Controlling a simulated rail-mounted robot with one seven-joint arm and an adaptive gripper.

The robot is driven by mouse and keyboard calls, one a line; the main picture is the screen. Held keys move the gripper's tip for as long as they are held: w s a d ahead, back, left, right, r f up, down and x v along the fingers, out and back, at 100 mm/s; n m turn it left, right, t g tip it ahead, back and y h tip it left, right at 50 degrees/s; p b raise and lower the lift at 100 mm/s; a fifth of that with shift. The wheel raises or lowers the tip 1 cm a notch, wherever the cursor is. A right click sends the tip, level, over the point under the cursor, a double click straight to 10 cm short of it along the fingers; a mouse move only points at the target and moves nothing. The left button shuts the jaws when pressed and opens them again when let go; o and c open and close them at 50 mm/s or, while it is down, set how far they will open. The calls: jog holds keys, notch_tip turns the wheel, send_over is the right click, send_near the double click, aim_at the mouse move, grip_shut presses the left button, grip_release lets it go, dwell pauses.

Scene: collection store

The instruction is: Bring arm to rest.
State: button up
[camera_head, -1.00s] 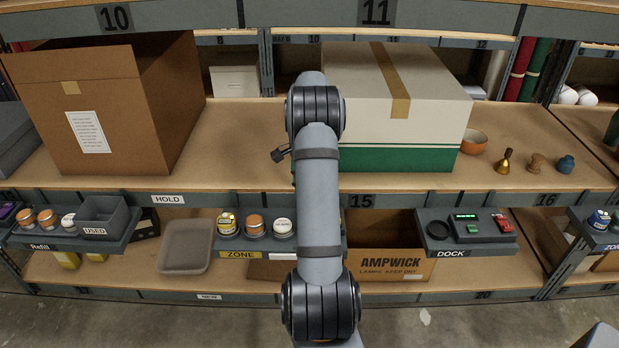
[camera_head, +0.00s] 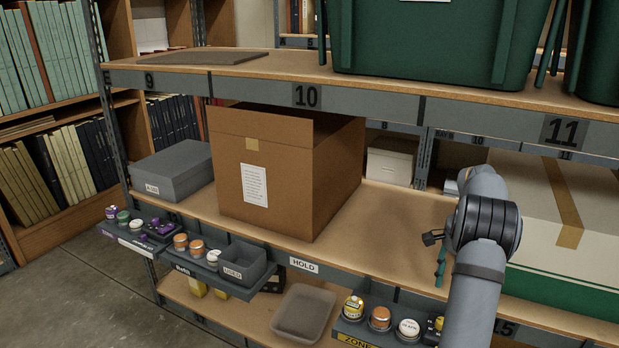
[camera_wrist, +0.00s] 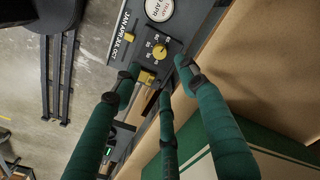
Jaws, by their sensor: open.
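My arm stands at the right of the head view, in front of the shelf bay. My gripper is mostly hidden behind the arm there. A sliver of green finger shows beside the arm. In the wrist view my gripper (camera_wrist: 160,82) has three green fingers with dark joints, spread apart with nothing held between them. Beyond the fingertips is a dark panel (camera_wrist: 128,48) with month lettering and a yellow knob (camera_wrist: 159,51). I cannot tell the distance between fingertips and panel.
An open brown carton (camera_head: 230,185) and a cream-and-green box (camera_head: 590,225) stand on the middle shelf. Green crates (camera_head: 430,45) stand above. A grey bin (camera_head: 303,312) is lower. Floor (camera_head: 80,300) is clear at left.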

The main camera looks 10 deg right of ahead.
notch_tip(320, 180, down, 12)
jog(key=shift+r, duration=0.15)
jog(key=shift+r, duration=0.1)
dwell(0.5)
